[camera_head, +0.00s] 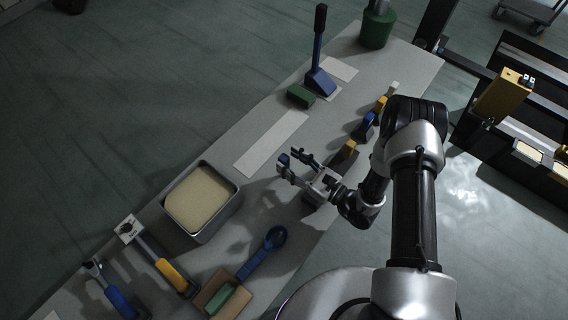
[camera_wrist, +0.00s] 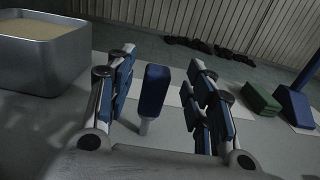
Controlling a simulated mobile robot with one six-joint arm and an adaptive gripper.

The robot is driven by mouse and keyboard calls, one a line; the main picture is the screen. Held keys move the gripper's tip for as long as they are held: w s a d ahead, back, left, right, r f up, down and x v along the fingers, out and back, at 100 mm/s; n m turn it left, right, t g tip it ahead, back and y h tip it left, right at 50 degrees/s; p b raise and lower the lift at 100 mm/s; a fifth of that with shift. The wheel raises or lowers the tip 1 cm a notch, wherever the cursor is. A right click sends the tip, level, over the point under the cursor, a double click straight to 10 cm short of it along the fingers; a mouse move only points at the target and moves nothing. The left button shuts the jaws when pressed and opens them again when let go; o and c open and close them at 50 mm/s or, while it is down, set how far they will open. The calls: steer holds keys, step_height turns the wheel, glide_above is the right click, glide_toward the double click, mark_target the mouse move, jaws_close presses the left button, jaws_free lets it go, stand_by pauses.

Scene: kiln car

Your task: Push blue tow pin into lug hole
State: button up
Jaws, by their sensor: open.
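The blue tow pin (camera_wrist: 155,90) shows in the wrist view as a blue grip on a short pale metal shank. It looks about upright and lies between the two fingers of my gripper (camera_wrist: 166,100), with a visible gap on each side. My gripper is open and low over the grey bench, pointing up and left in the head view (camera_head: 293,165). There I cannot tell the pin apart from the blue finger pads. I cannot make out the lug hole in either view. The dark frame at the right (camera_head: 482,120) carries a yellow block (camera_head: 505,93).
A metal tub of sand (camera_head: 232,218) stands left of my gripper. A blue-based lever (camera_head: 319,82) and a green block (camera_head: 301,96) are farther along the bench. Yellow and blue pieces (camera_head: 366,125) stand close beside my arm. Tools, including a blue spoon-like one (camera_head: 262,252), lie nearer.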

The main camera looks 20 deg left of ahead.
steer(key=shift+x, duration=1.55)
steer(key=shift+s, duration=0.1)
steer(key=shift+c, duration=0.3)
jaws_close()
